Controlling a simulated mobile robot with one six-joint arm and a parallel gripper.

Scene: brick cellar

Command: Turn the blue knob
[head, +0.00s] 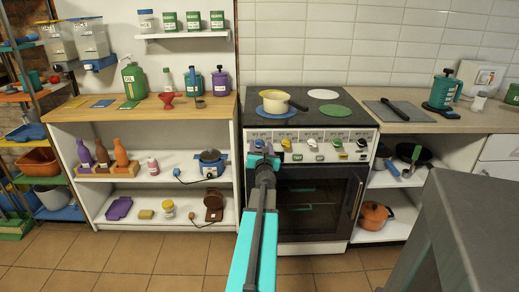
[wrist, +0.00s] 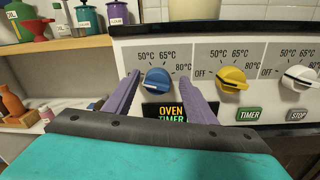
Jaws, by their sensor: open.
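The blue knob (wrist: 157,80) is the leftmost on the stove's front panel in the wrist view, with a pale pointer line and temperature marks around it. It also shows in the head view (head: 258,143), just above my gripper. My gripper (wrist: 160,77) is open, with one purple finger on each side of the knob in the picture. I see gaps between the knob and both fingers. I cannot tell whether the fingertips reach around it or stop just short. A dark "OVEN TIMER" display (wrist: 171,114) sits below the knob, partly hidden by the right finger.
A yellow knob (wrist: 232,79) and a white knob (wrist: 299,78) sit to the right on the same panel. A cream saucepan (head: 275,104) stands on the stove top. The oven door (head: 310,203) is below. A shelf unit (head: 238,118) stands close on the left.

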